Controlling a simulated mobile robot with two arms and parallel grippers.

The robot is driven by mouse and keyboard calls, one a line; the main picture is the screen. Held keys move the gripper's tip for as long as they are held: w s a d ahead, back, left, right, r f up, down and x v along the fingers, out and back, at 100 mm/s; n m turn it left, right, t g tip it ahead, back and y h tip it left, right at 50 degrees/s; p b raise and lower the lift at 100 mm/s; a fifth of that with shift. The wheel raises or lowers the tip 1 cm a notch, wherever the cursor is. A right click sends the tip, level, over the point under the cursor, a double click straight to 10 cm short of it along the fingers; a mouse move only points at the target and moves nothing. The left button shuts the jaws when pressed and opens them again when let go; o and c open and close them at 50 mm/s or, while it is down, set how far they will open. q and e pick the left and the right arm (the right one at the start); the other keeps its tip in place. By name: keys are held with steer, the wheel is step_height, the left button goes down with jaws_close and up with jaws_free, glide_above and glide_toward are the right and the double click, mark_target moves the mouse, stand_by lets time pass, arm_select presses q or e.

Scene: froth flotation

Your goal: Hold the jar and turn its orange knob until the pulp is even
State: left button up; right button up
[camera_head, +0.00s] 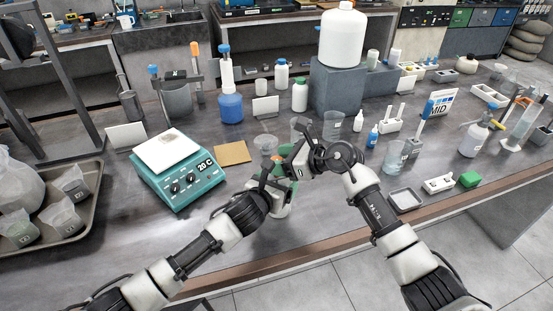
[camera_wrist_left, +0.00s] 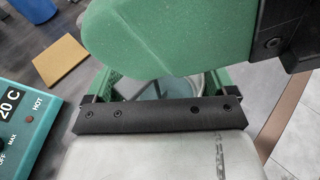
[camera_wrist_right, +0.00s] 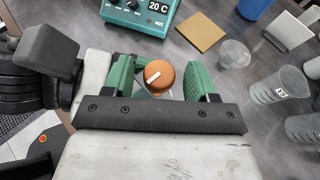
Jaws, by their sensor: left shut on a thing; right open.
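The orange knob (camera_wrist_right: 159,74), with a white mark on top, sits on the jar and shows small in the head view (camera_head: 277,158). My right gripper (camera_wrist_right: 161,80) is open, with one green finger on each side of the knob and gaps to both. The clear jar (camera_wrist_left: 178,88) is mostly hidden behind my grippers. My left gripper (camera_wrist_left: 148,90) is shut on the jar from the front side. One large green finger of my right gripper covers the upper part of the left wrist view. The pulp inside cannot be made out.
A teal hot plate (camera_head: 180,170) reading 20 C stands to the left, with a tan square pad (camera_head: 232,152) beside it. Clear cups (camera_head: 265,142) and a beaker (camera_head: 333,125) stand close behind my grippers. A small grey tray (camera_head: 405,199) lies to the right near the table's front edge.

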steer(key=shift+w+a+f, duration=0.25)
steer(key=shift+w+a, duration=0.05)
steer(key=shift+a, duration=0.2)
steer(key=c, duration=0.9)
steer(key=shift+m+t+h, duration=0.4)
steer(key=shift+m+t, duration=0.4)
steer(key=o, duration=0.9)
steer(key=shift+d, duration=0.1)
steer(key=v, duration=1.2)
